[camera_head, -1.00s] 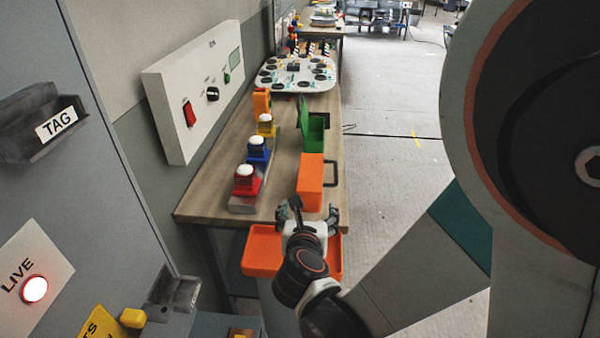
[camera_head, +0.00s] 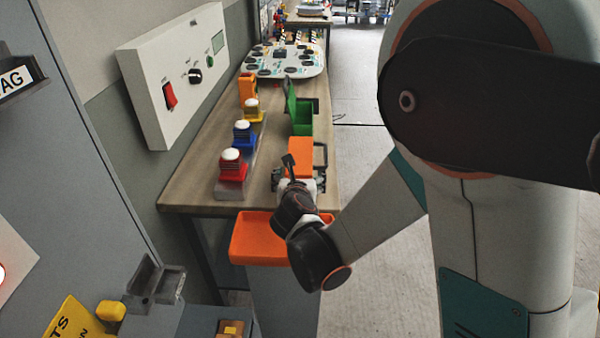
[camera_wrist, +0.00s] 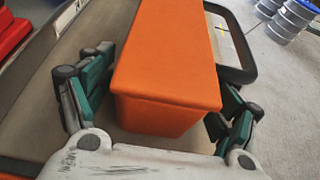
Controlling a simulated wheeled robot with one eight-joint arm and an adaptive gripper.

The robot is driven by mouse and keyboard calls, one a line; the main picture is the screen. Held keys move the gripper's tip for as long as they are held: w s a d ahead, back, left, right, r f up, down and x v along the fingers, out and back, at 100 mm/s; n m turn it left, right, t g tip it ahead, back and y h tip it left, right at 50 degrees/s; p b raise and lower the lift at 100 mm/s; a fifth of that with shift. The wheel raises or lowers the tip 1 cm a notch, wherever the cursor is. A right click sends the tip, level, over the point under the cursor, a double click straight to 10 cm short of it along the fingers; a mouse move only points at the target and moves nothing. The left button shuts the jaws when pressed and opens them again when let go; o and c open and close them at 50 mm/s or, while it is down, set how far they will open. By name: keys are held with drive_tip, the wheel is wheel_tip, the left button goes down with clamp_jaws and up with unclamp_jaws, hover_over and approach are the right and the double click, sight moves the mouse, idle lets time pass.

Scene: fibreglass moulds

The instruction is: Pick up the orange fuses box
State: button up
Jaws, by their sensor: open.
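The orange fuses box (camera_head: 300,152) stands on the wooden table near its front right edge. In the wrist view the box (camera_wrist: 167,60) fills the middle, with a dark loop handle (camera_wrist: 232,45) on its right side. My gripper (camera_head: 298,180) is at the near end of the box in the head view. In the wrist view my gripper (camera_wrist: 165,105) is open, with one green-padded finger on each side of the box. Gaps show between the fingers and the box, wider on the left. My arm hides the lower near part of the box in the head view.
A green open box (camera_head: 302,120) stands just behind. Red (camera_head: 231,172), blue (camera_head: 243,137) and yellow (camera_head: 253,112) button units stand in a row at left. An orange tray (camera_head: 258,240) lies below the table's front edge. A white switch panel (camera_head: 180,75) hangs on the wall.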

drive_tip(key=shift+w+f, duration=0.2)
drive_tip(key=shift+w, duration=0.25)
drive_tip(key=c, duration=1.4)
drive_tip(key=shift+o, duration=0.2)
drive_tip(key=shift+r, duration=0.2)
